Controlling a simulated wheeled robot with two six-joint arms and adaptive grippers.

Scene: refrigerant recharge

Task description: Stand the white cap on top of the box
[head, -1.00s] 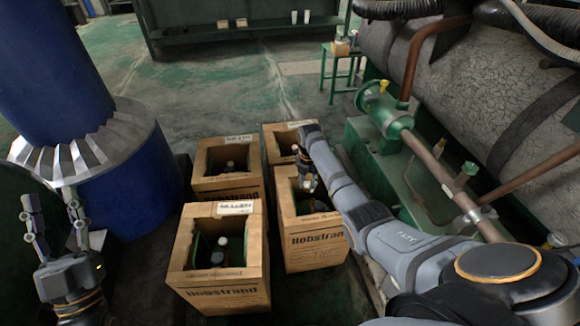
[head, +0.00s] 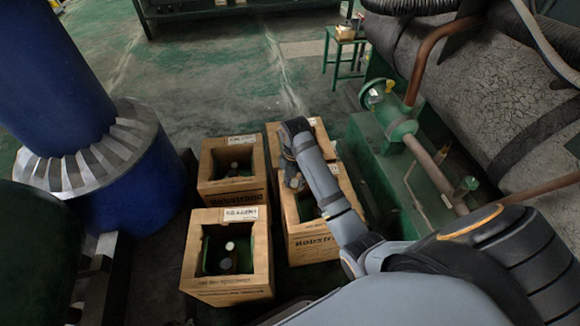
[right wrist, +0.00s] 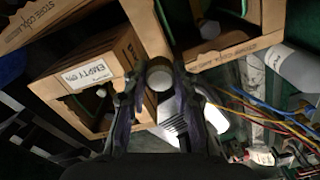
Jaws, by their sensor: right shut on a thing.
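Several open cardboard boxes stand together on the floor: a front-left one (head: 228,290), a back-left one (head: 231,188), a right one (head: 314,247) and a partly hidden one behind it (head: 322,131). My right gripper (head: 291,180) is over the right-hand boxes, its tips hard to make out. In the right wrist view its fingers (right wrist: 156,82) are closed on a small round thing with a pale face, which looks like the white cap (right wrist: 160,79). A labelled box (right wrist: 89,74) shows just beyond the fingers. My left gripper is out of view.
Bottles with round tops stand inside the boxes, one in the front-left box (head: 226,262). A blue column (head: 120,190) stands at left. Green machinery with pipes (head: 395,125) is close on the right. Open floor lies behind the boxes.

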